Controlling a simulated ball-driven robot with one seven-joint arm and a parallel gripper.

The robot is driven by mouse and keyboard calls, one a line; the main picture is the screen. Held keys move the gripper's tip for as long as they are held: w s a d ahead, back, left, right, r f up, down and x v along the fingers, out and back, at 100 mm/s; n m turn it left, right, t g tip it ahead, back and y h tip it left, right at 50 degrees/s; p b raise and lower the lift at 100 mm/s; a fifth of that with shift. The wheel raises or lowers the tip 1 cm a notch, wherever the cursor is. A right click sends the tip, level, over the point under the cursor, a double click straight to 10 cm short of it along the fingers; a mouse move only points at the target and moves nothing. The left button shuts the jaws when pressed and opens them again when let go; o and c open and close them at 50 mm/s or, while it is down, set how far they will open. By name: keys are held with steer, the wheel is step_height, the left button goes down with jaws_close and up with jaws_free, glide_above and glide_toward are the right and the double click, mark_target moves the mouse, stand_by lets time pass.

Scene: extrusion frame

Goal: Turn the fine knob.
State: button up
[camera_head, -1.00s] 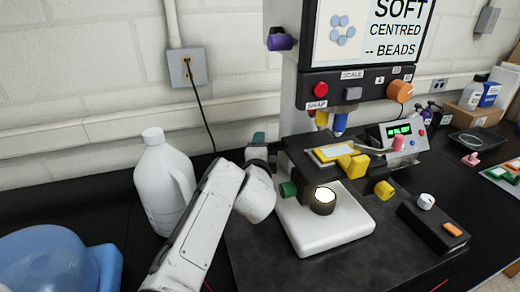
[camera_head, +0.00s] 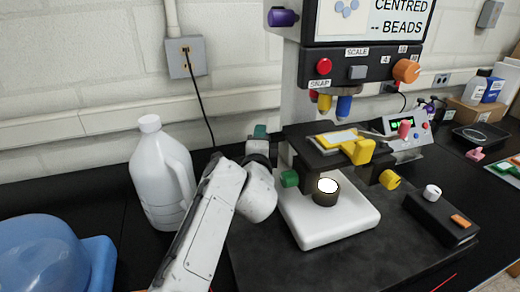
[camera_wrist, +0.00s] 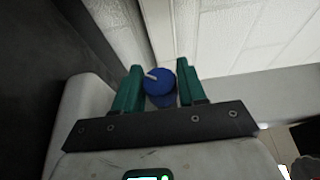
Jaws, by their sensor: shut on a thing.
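My gripper (camera_wrist: 160,68) has two green fingers, one on each side of a blue round knob (camera_wrist: 162,90) with a pale pointer line, in the wrist view. It is shut on this knob. In the head view a teal finger (camera_head: 260,131) shows at the left rear of the microscope, and the blue knob is hidden there. The microscope stage (camera_head: 300,136) is black and carries a yellow-framed slide. A green knob (camera_head: 289,178) sits on its left side and yellow knobs (camera_head: 389,179) on its right.
A white jug (camera_head: 160,180) stands left of my arm, with a blue rounded object (camera_head: 45,255) in front. A black box with a white knob (camera_head: 440,217) lies at right. The microscope's screen housing (camera_head: 360,65) overhangs the stage. The wall is close behind.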

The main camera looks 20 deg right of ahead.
steer(key=shift+f+m+t+h+b, duration=0.4)
steer(key=shift+t+b, duration=0.4)
steer(key=shift+b, duration=1.35)
steer(key=shift+r+t+b, duration=0.3)
steer(key=shift+b, duration=0.25)
steer(key=o, duration=1)
steer(key=shift+c, duration=0.2)
steer(key=shift+s, duration=0.1)
steer(key=b+v, duration=0.1)
steer(key=v, duration=0.9)
steer(key=shift+s+a, duration=0.15)
steer(key=shift+s, duration=0.1)
steer(key=shift+f, duration=0.1)
